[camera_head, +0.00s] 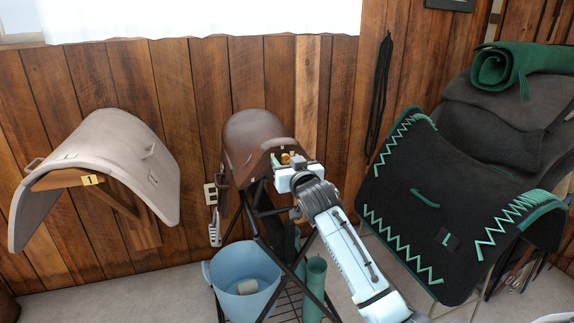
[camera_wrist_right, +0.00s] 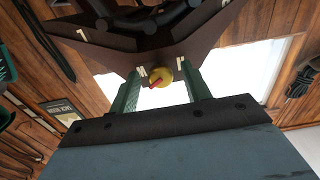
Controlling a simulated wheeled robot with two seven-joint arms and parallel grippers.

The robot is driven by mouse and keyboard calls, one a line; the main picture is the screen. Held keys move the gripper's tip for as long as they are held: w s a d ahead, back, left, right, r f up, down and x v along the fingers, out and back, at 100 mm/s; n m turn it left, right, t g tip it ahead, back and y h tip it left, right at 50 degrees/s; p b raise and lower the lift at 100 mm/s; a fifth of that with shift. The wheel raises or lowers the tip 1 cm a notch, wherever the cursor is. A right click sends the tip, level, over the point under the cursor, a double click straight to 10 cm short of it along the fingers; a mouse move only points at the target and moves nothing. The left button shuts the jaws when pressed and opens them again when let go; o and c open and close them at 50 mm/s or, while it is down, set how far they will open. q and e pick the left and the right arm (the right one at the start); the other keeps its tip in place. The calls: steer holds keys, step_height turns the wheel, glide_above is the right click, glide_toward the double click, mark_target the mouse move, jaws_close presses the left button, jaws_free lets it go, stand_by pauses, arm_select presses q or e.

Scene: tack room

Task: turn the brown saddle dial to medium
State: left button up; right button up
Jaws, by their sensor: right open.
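The brown saddle (camera_head: 255,132) sits on a dark metal stand by the wood wall. Its yellow dial (camera_head: 285,158) shows at the front end, partly hidden by my right gripper (camera_head: 287,170). In the right wrist view the dial (camera_wrist_right: 163,75) is yellow with a red pointer slanting to the lower left. My right gripper's green fingers (camera_wrist_right: 160,82) are apart, one on each side of the dial in that picture. I cannot tell whether they touch it. My left gripper is not in view.
A pale saddle (camera_head: 110,150) on a wall rack is at left. A black saddle pad (camera_head: 440,200) with green zigzag trim and a rolled green cloth (camera_head: 510,66) are at right. A blue bucket (camera_head: 222,282) and a green roll (camera_head: 314,290) stand low by the stand.

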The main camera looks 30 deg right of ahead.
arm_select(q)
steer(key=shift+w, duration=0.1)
arm_select(e)
steer(key=shift+w, duration=0.2)
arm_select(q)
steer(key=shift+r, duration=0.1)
arm_select(e)
steer(key=c, duration=1)
